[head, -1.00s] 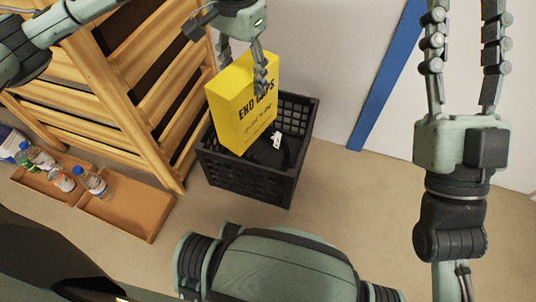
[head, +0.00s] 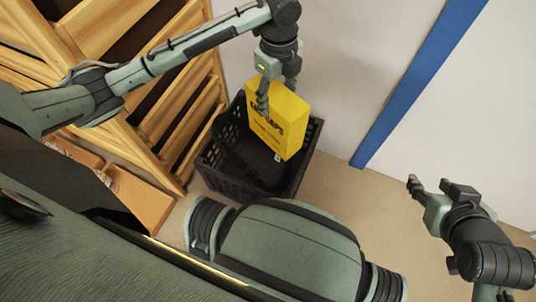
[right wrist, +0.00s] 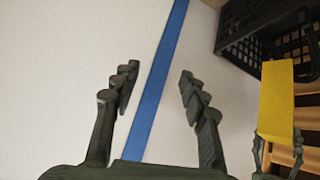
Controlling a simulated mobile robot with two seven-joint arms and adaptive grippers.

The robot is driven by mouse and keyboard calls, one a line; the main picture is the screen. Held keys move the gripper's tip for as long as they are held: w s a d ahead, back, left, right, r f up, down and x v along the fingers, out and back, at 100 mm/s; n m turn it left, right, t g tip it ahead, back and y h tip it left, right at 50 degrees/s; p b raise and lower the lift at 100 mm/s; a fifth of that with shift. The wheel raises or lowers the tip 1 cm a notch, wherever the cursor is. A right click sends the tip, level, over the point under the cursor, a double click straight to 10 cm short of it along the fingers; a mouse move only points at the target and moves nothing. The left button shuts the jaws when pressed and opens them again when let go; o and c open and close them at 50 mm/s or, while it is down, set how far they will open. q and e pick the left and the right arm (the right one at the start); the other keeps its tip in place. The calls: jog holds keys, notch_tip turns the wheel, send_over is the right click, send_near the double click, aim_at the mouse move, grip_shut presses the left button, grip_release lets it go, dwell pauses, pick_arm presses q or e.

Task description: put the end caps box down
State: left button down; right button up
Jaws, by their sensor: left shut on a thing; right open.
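The yellow end caps box (head: 279,121) is tilted at the right part of the black crate (head: 226,184) in the head view. Its lower part is inside or just over the crate; I cannot tell whether it touches the bottom. My left gripper (head: 276,98) is shut on the box's upper part from above. The box also shows in the right wrist view (right wrist: 276,100), with the crate (right wrist: 262,36) above it. My right gripper (head: 430,190) is open and empty, off to the right; its spread fingers show in the right wrist view (right wrist: 160,95).
A dark item (head: 240,155) lies in the crate's left part. A wall with a blue stripe (head: 415,90) is behind. Floor right of the crate is clear.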

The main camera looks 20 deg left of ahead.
pick_arm(q)
notch_tip(320, 180, down, 11)
jog(key=shift+s+f+b, duration=0.1)
jog(key=shift+f+b, duration=0.05)
jog(key=shift+b, duration=1.1)
pick_arm(e)
jog(key=w+a+r+t+y, duration=0.3)
jog(key=w+a+r+t, duration=0.25)
jog(key=a+r, duration=0.3)
pick_arm(q)
notch_tip(320, 180, down, 5)
jog(key=shift+b, duration=0.6)
notch_tip(320, 180, down, 11)
jog(key=b, duration=0.3)
pick_arm(e)
jog(key=s+a+r+t+y, duration=0.1)
jog(key=r+t, duration=0.3)
jog(key=r, duration=0.4)
jog(key=s+a+r+t+y, duration=0.2)
jog(key=r+t+y, duration=0.2)
jog(key=r, duration=0.4)
jog(key=shift+s+r+n+t, duration=0.15)
jog(key=shift+r+n+t, duration=0.2)
jog(key=shift+t, duration=0.4)
jog(key=shift+f, duration=0.1)
